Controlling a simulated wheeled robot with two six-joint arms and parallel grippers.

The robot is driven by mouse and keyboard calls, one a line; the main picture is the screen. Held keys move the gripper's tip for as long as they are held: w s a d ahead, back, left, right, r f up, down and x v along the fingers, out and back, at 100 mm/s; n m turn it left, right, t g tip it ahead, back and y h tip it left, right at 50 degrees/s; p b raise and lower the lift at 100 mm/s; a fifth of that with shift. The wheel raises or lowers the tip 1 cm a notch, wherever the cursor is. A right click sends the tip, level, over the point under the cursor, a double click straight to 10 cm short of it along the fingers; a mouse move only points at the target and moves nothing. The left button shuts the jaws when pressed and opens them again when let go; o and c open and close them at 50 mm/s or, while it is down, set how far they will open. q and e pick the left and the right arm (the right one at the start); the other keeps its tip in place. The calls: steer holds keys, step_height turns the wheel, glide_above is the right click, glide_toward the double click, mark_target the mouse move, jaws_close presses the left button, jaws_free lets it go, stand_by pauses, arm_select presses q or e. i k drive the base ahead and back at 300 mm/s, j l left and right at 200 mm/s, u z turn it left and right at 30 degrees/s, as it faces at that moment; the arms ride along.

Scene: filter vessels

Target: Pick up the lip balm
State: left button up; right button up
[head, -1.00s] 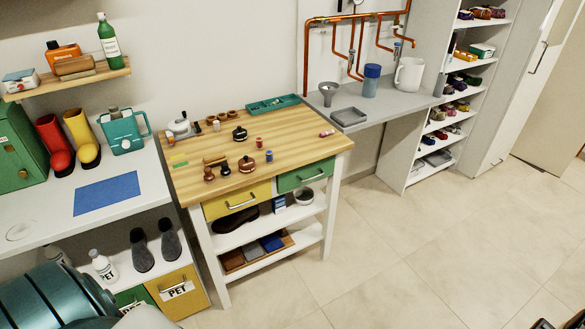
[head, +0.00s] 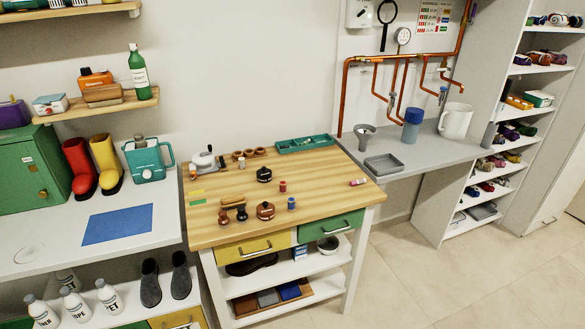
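A small pink-red tube (head: 357,182) lies on its side near the right edge of the wooden table top and looks like the lip balm; it is too small to read. A small red cylinder (head: 283,186) and a small blue cylinder (head: 291,203) stand upright nearer the table's middle. Neither of my grippers is in view.
The wooden table (head: 330,202) also holds dark-topped stamps (head: 265,211), a teal tray (head: 303,144) and a white-and-grey pot (head: 207,163). A grey counter (head: 435,149) adjoins it at right, a white counter (head: 60,217) at left. Floor (head: 430,280) in front is clear.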

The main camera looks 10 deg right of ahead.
mark_target(360, 182)
steer(key=i+l+u, duration=0.25)
steer(key=l, duration=0.45)
steer(key=i+l+u, duration=0.25)
steer(key=l, duration=0.5)
steer(key=l+u, duration=0.3)
steer(key=l, duration=0.45)
steer(key=l+u, duration=0.25)
steer(key=l, duration=0.55)
steer(key=i, duration=0.05)
